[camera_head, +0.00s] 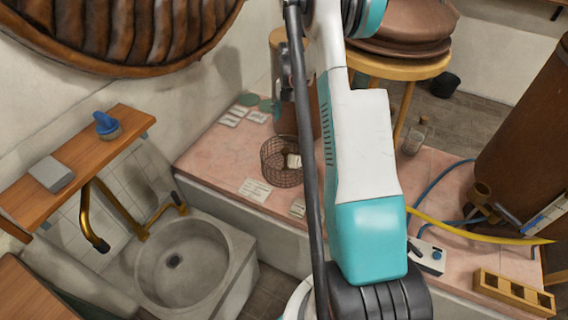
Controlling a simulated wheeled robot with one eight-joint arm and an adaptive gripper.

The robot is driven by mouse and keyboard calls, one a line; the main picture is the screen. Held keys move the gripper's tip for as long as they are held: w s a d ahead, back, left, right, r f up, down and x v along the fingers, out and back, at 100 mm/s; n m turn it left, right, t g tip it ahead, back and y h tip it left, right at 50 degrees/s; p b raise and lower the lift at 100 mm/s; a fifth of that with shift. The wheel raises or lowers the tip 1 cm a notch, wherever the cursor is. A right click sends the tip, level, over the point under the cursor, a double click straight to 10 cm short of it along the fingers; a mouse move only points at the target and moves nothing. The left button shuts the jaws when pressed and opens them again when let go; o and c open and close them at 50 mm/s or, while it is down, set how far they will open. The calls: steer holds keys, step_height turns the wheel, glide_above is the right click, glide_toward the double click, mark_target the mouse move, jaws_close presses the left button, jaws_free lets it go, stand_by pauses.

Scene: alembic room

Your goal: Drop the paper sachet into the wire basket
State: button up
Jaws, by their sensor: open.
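The round wire basket (268,168) stands on the pink stone ledge, left of my arm. A small pale, paper-like piece (293,160) shows within the basket's outline at its right side. It may be the paper sachet, but it is too small to be sure. I cannot tell whether it lies inside the basket or behind its mesh. My white and teal arm crosses the middle of the view and hides part of the ledge right of the basket. I cannot make out my gripper in this view.
Flat papers lie on the pink ledge (222,160) in front of the basket (255,190) and behind it. A stone basin (215,245) stands at lower left, below a wooden shelf (75,165). Hoses (470,228) and a wooden rack (512,292) lie at right.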

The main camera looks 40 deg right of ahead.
step_height(320, 180, up, 4)
steer(key=shift+f, duration=0.1)
stand_by(0.5)
